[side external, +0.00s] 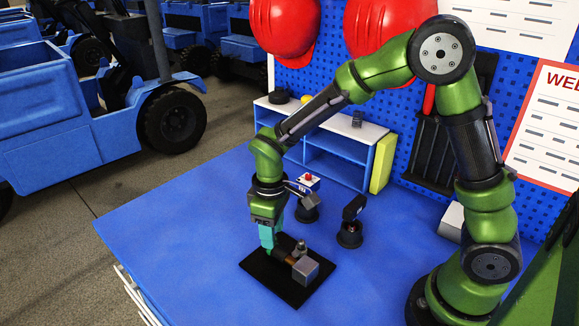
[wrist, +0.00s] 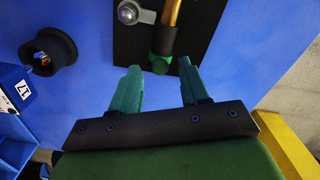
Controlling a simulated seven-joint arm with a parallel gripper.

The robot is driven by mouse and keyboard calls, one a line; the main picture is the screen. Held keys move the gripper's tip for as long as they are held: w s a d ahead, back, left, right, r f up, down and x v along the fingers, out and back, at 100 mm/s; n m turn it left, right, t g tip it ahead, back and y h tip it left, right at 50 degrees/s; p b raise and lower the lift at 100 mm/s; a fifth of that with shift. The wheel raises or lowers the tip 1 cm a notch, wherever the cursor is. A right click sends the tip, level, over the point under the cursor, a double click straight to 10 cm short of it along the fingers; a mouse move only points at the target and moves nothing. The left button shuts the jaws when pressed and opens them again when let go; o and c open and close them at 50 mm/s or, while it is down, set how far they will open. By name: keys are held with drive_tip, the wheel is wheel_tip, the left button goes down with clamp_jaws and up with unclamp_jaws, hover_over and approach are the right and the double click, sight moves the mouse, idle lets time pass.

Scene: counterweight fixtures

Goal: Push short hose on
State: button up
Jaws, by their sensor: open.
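A dark plate (side external: 262,272) lies on the blue table and carries a grey block (side external: 305,269) with a copper tube. In the wrist view the copper tube (wrist: 173,12) runs down into a short dark hose-like sleeve (wrist: 166,40) with a green end (wrist: 161,63). I cannot tell how far the sleeve sits over the tube. My gripper (side external: 267,248) points down at the plate's far left side. In the wrist view its teal fingers (wrist: 160,67) are apart, with the green end around the gap between their tips. The fingers partly hide the sleeve in the side view.
Two dark round stands (side external: 349,236) (side external: 307,210) are on the table behind the plate; a round dark holder also shows in the wrist view (wrist: 48,50). A blue shelf (side external: 335,160) and a red button (side external: 309,178) stand at the back. The table left of the plate is clear.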

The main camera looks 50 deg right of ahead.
sight(283, 251)
drive_tip(key=shift+f, duration=0.35)
clamp_jaws()
drive_tip(key=shift+s+r, duration=0.1)
drive_tip(key=shift+s, duration=1.45)
unclamp_jaws()
